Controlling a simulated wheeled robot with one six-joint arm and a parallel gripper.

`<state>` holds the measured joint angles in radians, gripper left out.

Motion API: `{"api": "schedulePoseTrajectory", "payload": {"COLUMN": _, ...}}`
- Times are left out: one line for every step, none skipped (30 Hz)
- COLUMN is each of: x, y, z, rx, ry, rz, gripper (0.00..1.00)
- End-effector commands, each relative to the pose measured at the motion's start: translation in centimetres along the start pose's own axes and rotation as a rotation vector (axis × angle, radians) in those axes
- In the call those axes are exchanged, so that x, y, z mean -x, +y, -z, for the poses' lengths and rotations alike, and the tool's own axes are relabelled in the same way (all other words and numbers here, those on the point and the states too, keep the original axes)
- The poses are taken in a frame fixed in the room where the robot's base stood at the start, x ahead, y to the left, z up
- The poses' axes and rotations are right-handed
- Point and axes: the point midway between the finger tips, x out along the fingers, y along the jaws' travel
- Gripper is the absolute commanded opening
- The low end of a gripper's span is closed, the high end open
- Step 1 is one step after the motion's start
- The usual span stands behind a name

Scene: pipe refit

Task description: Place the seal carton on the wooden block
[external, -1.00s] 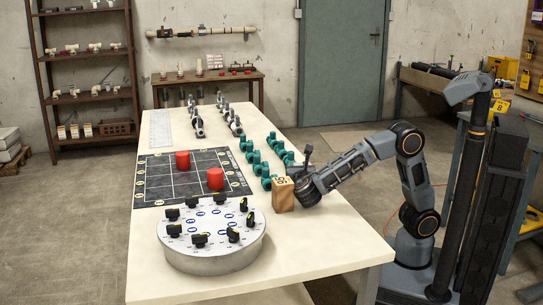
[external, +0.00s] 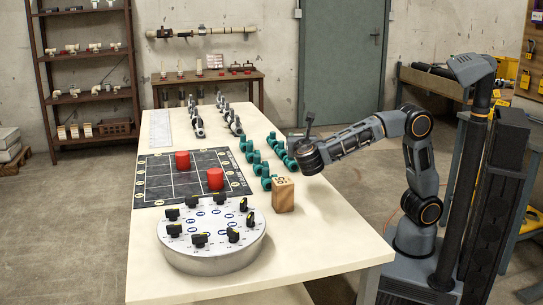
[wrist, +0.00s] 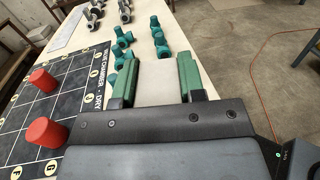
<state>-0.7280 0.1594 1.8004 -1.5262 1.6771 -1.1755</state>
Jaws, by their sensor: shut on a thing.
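My gripper (wrist: 160,65) hangs above the right side of the table, behind the wooden block in the external view (external: 302,160). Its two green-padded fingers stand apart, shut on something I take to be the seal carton. A pale patch shows between the pads; I cannot tell the carton's outline from the tabletop there. In the external view the arm hides what it holds. The wooden block (external: 284,196), light brown with dark marks on it, stands upright on the table near the right edge. My gripper is apart from it. The block is not in the wrist view.
Teal fittings (external: 256,164) stand in rows close to my gripper. A dark grid mat (external: 150,168) carries two red cylinders (external: 215,179). A round grey dial stand (external: 212,250) with black knobs is at the front. The table (external: 310,250) is clear front right.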

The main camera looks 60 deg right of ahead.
Motion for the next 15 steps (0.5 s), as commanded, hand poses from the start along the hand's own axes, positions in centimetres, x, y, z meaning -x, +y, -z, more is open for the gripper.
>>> {"api": "schedulePoseTrajectory", "payload": {"x": 1.0, "y": 0.1, "z": -2.1, "rx": -0.012, "ry": 0.001, "rz": -0.026, "gripper": 0.13}}
{"api": "schedulePoseTrajectory", "payload": {"x": 1.7, "y": 0.1, "z": -3.0, "rx": -0.019, "ry": 0.002, "rz": -0.042, "gripper": 0.13}}
{"api": "schedulePoseTrajectory", "payload": {"x": 2.8, "y": 0.0, "z": -4.3, "rx": -0.024, "ry": 0.003, "rz": -0.071, "gripper": 0.13}}
{"api": "schedulePoseTrajectory", "payload": {"x": 3.7, "y": -0.1, "z": -5.2, "rx": -0.026, "ry": 0.004, "rz": -0.094, "gripper": 0.13}}
{"api": "schedulePoseTrajectory", "payload": {"x": 4.6, "y": -0.2, "z": -6.2, "rx": -0.029, "ry": 0.004, "rz": -0.119, "gripper": 0.13}}
{"api": "schedulePoseTrajectory", "payload": {"x": 5.8, "y": -0.5, "z": -7.4, "rx": -0.029, "ry": 0.004, "rz": -0.155, "gripper": 0.13}}
{"api": "schedulePoseTrajectory", "payload": {"x": 6.7, "y": -0.7, "z": -8.3, "rx": -0.03, "ry": 0.005, "rz": -0.182, "gripper": 0.13}}
{"api": "schedulePoseTrajectory", "payload": {"x": 7.6, "y": -1.0, "z": -9.1, "rx": -0.028, "ry": 0.005, "rz": -0.209, "gripper": 0.13}}
{"api": "schedulePoseTrajectory", "payload": {"x": 8.7, "y": -1.4, "z": -10.1, "rx": -0.029, "ry": 0.005, "rz": -0.246, "gripper": 0.13}}
{"api": "schedulePoseTrajectory", "payload": {"x": 9.5, "y": -1.7, "z": -10.7, "rx": -0.027, "ry": 0.005, "rz": -0.273, "gripper": 0.13}}
{"api": "schedulePoseTrajectory", "payload": {"x": 10.2, "y": -2.0, "z": -11.3, "rx": -0.028, "ry": 0.005, "rz": -0.301, "gripper": 0.13}}
{"api": "schedulePoseTrajectory", "payload": {"x": 11.2, "y": -2.4, "z": -12.0, "rx": -0.026, "ry": 0.005, "rz": -0.336, "gripper": 0.13}}
{"api": "schedulePoseTrajectory", "payload": {"x": 11.8, "y": -2.8, "z": -12.5, "rx": -0.025, "ry": 0.004, "rz": -0.361, "gripper": 0.13}}
{"api": "schedulePoseTrajectory", "payload": {"x": 12.4, "y": -3.1, "z": -12.9, "rx": -0.024, "ry": 0.004, "rz": -0.385, "gripper": 0.13}}
{"api": "schedulePoseTrajectory", "payload": {"x": 13.1, "y": -3.6, "z": -13.4, "rx": -0.022, "ry": 0.003, "rz": -0.415, "gripper": 0.13}}
